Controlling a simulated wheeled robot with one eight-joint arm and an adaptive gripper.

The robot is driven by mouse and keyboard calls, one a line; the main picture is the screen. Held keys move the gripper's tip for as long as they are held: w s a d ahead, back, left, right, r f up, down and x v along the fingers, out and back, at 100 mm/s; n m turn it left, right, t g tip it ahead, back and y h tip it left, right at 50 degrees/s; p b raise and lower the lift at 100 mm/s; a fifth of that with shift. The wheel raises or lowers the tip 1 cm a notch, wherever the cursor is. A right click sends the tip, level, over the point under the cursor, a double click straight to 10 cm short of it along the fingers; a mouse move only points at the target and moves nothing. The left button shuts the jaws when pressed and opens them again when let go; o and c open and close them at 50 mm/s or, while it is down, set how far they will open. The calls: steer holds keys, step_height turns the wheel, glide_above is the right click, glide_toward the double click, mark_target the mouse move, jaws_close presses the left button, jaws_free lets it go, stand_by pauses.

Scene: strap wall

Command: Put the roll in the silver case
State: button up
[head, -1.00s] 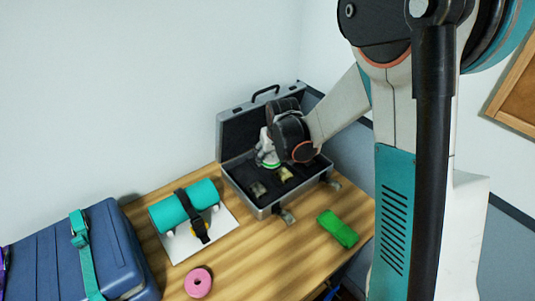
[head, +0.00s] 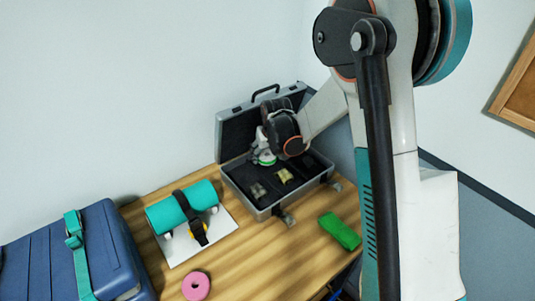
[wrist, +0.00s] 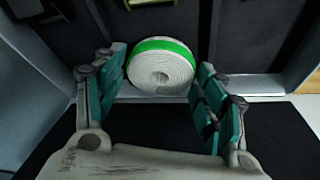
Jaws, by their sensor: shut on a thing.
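The roll is white with a green band; it shows between my fingertips in the wrist view (wrist: 161,66) and as a small green-edged shape in the head view (head: 266,158). My gripper (wrist: 160,62) is shut on the roll, its teal-padded fingers on either side. The silver case (head: 262,205) stands open on the table, its lid (head: 228,128) raised at the back. My gripper and the roll are over the back part of the case's dark interior. Whether the roll touches the case floor cannot be told.
Small pale pieces (head: 284,175) lie in the case. A teal roll with a black strap (head: 166,213) lies on a white board left of the case. A blue suitcase (head: 100,250), a pink ring (head: 196,286) and a green bundle (head: 340,231) are on the wooden table.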

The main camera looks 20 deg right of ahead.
steer(key=shift+f+b, duration=0.45)
steer(key=shift+f, duration=0.1)
steer(key=shift+f, duration=0.1)
steer(key=o, duration=0.7)
